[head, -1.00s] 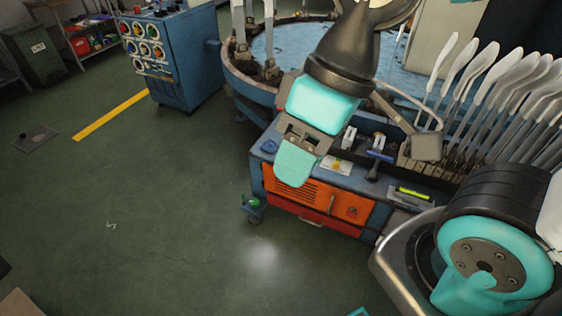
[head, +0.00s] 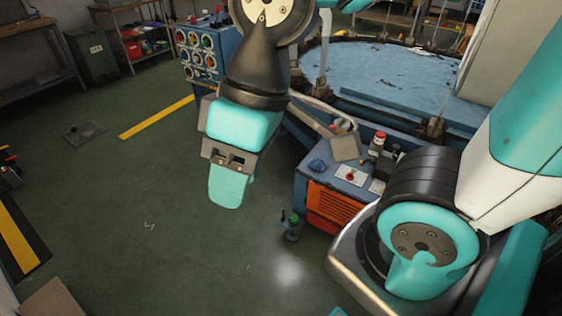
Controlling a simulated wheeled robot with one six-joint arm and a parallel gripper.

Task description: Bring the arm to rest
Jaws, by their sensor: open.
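My gripper (head: 231,178) hangs from the arm near the middle of the head view, with a teal body, a grey block and a teal pad pointing down. It is open, and no sock or other object shows in it. It appears over the green floor, just left of the blue and orange cart (head: 335,205) in the picture, with no visible contact. The gap between the fingers is hard to see from this angle. My larger teal, white and black arm links fill the right side.
The round machine with a blue top (head: 400,78) stands behind the cart. The control cabinet (head: 205,55) with round dials is at the back. A dark bin (head: 90,55) and shelves stand back left. Open green floor (head: 130,230) lies left and front.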

